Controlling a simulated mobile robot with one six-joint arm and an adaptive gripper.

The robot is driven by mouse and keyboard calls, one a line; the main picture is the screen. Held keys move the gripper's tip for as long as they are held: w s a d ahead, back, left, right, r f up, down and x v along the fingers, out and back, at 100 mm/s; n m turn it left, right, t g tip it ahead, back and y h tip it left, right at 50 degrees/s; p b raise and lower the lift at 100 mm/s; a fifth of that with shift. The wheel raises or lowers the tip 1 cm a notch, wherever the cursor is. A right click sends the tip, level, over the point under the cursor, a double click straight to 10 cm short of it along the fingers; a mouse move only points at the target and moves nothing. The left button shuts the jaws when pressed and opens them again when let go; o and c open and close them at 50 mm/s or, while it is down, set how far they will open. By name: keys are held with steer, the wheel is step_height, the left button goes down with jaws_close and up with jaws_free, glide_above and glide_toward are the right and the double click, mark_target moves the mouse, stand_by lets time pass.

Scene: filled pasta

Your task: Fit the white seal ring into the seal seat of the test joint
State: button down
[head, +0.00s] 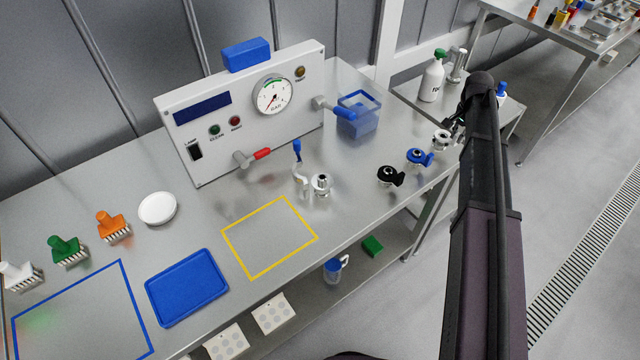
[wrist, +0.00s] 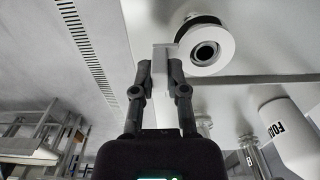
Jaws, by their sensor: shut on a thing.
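The white seal ring (wrist: 228,44) shows in the wrist view as a pale ring with a dark round centre. Its tab is between the fingertips of my gripper (wrist: 160,66), which is shut on it. In the head view the ring (head: 441,136) is at the right end of the bench, beside my gripper (head: 456,126), which my arm partly hides. A round metal part lies close against the ring; I cannot tell whether the ring still rests on it. A metal fitting (head: 321,185), seemingly the test joint, stands upright at mid-bench behind the yellow outline.
A black ring (head: 390,176) and a blue ring (head: 419,157), both with tabs, stand on the bench nearby. The gauge panel (head: 250,110) is behind. The yellow-outlined area (head: 270,238) is clear.

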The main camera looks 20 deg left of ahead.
steer(key=shift+r, duration=0.35)
steer(key=shift+r+p, duration=2.05)
steer(key=shift+p, duration=0.25)
steer(key=shift+r, duration=0.1)
steer(key=shift+s, duration=0.1)
